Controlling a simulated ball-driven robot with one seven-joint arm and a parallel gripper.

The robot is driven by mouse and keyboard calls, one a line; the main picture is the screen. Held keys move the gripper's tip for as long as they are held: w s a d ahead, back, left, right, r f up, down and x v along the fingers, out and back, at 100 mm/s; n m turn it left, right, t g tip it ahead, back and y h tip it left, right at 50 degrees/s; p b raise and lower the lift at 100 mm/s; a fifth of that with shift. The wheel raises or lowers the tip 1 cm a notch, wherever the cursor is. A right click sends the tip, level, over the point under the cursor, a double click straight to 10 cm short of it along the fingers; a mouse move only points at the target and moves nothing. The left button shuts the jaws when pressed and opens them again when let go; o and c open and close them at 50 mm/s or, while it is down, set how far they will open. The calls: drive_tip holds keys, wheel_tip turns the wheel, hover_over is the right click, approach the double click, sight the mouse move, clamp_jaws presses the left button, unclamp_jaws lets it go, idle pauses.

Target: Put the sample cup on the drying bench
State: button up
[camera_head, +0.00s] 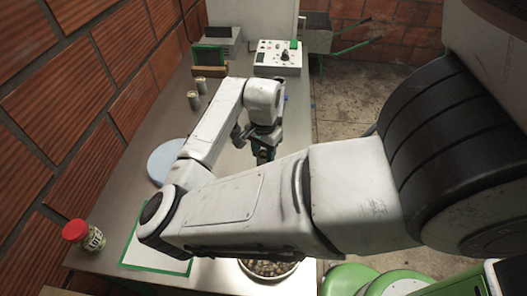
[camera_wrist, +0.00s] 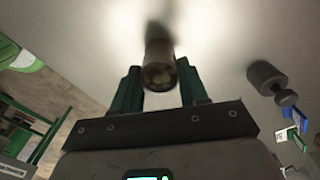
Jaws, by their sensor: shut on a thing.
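My gripper (camera_head: 264,156) is over the steel-topped bench (camera_head: 236,95), partly hidden behind my own arm in the head view. In the wrist view, its two green fingers (camera_wrist: 160,90) are shut on a small dark cylindrical cup (camera_wrist: 158,62), which looks like the sample cup. Its round end faces the camera and shows something brownish inside. A pale surface with a dark shadow lies beyond the cup. I cannot tell whether the cup touches that surface. The held cup is not clear in the head view. No label shows which surface is the drying bench.
Two small metal cups (camera_head: 197,92) stand near the bench's left edge. A pale blue disc (camera_head: 165,160), a red-lidded jar (camera_head: 84,236), a green-bordered white mat (camera_head: 140,256) and a filled bowl (camera_head: 268,270) are nearer. A control box (camera_head: 278,60) stands at the far end.

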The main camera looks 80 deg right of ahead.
sight(264, 154)
drive_tip(key=o, duration=1.1)
wheel_tip(264, 154, up, 12)
drive_tip(key=shift+r, duration=0.15)
